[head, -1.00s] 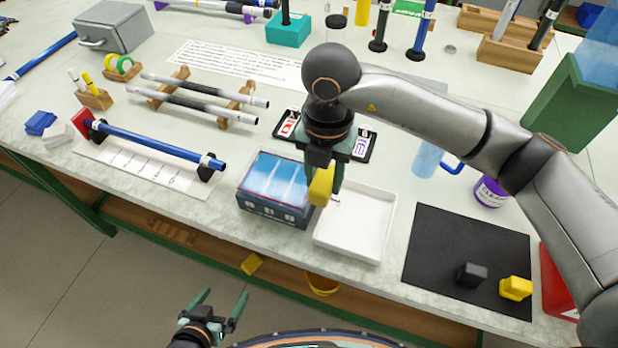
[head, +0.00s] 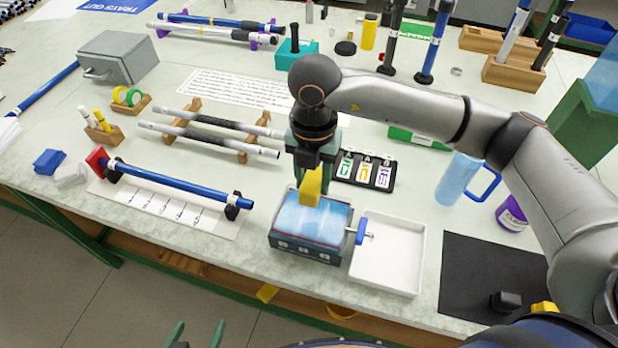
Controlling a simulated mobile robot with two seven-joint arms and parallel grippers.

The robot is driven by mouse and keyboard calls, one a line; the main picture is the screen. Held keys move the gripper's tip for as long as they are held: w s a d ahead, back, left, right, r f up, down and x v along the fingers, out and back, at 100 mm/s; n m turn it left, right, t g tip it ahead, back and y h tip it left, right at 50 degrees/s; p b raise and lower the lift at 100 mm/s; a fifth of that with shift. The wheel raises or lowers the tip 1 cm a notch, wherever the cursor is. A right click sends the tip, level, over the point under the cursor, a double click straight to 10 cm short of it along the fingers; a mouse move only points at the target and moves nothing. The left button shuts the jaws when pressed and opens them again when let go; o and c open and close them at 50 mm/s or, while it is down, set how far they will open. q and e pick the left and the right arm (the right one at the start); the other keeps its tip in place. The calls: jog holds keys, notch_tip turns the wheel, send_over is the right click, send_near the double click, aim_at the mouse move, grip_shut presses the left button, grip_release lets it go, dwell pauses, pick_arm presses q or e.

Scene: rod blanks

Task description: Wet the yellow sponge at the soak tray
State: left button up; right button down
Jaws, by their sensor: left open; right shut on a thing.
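My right gripper (head: 313,172) is shut on the yellow sponge (head: 310,190) and points down. The sponge hangs over the back-middle part of a dark blue box (head: 308,251) with a light blue, watery-looking top, which looks like the soak tray. I cannot tell whether the sponge's lower end touches that surface. A shallow white tray (head: 412,255) stands just right of the box, with a small blue knob (head: 361,231) on a thin stem between them. My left gripper (head: 196,334) is open and empty at the bottom edge, low in front of the table, mostly cut off.
A black card holder (head: 364,182) lies behind the box, and a blue jug (head: 458,178) stands to the right. A blue rod (head: 180,184) rests on stands at left. A black mat (head: 480,270) at right carries a black block (head: 506,300) and a partly hidden yellow block (head: 544,308).

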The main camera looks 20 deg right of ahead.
aim_at(313, 191)
jog(key=shift+f+b, duration=1.65)
jog(key=shift+f, duration=1.2)
notch_tip(313, 191, down, 5)
jog(key=b, duration=0.4)
jog(key=shift+r, duration=0.15)
jog(key=shift+r+p, duration=2.15)
jog(key=shift+r, duration=1.2)
jog(key=shift+r, duration=0.1)
jog(key=shift+r+p, duration=1.25)
jog(key=shift+r, duration=0.7)
